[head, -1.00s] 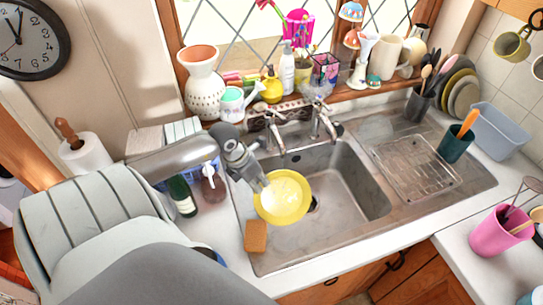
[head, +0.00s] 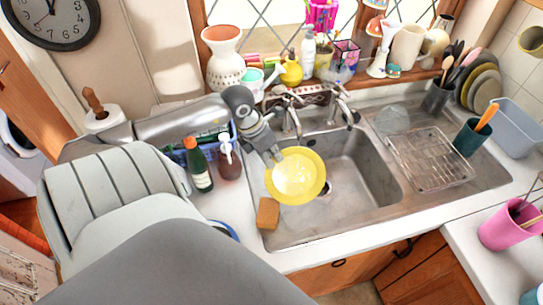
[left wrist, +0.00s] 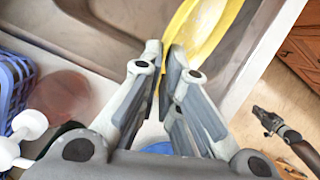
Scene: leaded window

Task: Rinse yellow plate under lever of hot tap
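The yellow plate (head: 308,186) is over the left part of the metal sink (head: 375,178), in front of the taps and tilted. My left gripper (head: 274,158) is shut on its rim; in the left wrist view the yellow plate (left wrist: 207,28) shows between and beyond the fingertips (left wrist: 166,90). Two metal taps stand at the sink's back edge: a left tap (head: 291,120) and a right tap (head: 345,106). I cannot tell which is hot. The plate is nearer the left tap's spout. No running water is visible. My right gripper is not in view.
A brown sponge (head: 268,214) sits at the sink's front-left rim. A green bottle (head: 199,168) and a soap pump bottle (head: 229,163) stand left of the sink. A wire rack (head: 430,158) lies on the drainboard at right. The sink's right part is free.

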